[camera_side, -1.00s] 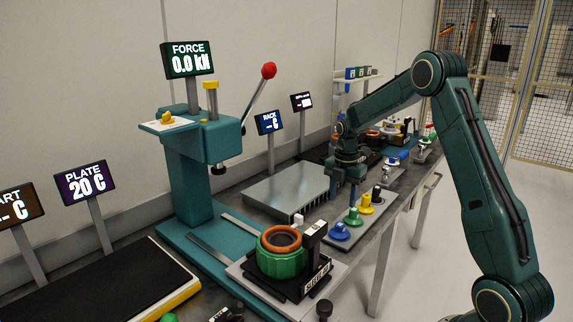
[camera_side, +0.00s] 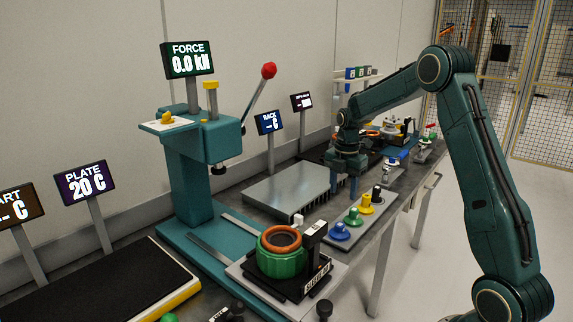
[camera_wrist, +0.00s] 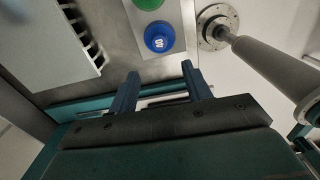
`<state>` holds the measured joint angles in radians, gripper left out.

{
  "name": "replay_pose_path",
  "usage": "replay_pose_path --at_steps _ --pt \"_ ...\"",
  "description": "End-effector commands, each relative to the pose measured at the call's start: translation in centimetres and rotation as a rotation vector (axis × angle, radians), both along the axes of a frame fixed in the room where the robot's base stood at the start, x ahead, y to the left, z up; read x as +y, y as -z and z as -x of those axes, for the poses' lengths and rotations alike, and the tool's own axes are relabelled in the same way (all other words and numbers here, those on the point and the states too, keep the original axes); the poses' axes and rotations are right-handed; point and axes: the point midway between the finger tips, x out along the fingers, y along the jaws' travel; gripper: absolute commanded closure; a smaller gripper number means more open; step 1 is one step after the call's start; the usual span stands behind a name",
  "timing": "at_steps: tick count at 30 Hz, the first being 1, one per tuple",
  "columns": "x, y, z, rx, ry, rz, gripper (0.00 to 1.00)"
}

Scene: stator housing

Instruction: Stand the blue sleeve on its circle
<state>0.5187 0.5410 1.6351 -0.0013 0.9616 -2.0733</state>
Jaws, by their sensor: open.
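A small blue cylinder (camera_side: 404,155) lies at the far end of the bench, beyond my gripper; it may be the blue sleeve, but it is too small to be sure. A blue round-topped piece (camera_side: 340,231) stands at the near end of a row on a pale plate. It also shows in the wrist view (camera_wrist: 159,38), from above, with a white mark, ahead of the fingertips. My gripper (camera_side: 346,192) points down over the bench beside the finned grey block. In the wrist view its two blue fingers (camera_wrist: 160,72) are apart with nothing between them. I cannot make out the circle.
Green (camera_side: 354,217), yellow (camera_side: 367,204) and black pieces share the row with the blue one. The finned grey block (camera_side: 287,192) lies left of my gripper. A green ring-shaped housing (camera_side: 281,262) and a teal press (camera_side: 190,180) stand nearer the camera.

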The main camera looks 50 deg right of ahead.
Motion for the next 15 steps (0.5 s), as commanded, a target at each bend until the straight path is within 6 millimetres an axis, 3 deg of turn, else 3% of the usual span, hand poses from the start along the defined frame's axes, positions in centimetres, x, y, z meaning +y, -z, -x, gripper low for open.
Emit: replay_pose_path --at_steps 8,15 --pt "3.3 -3.8 0.9 -0.047 0.140 0.019 0.51" --pt "8.2 -8.5 3.4 -0.122 0.368 0.023 0.51"
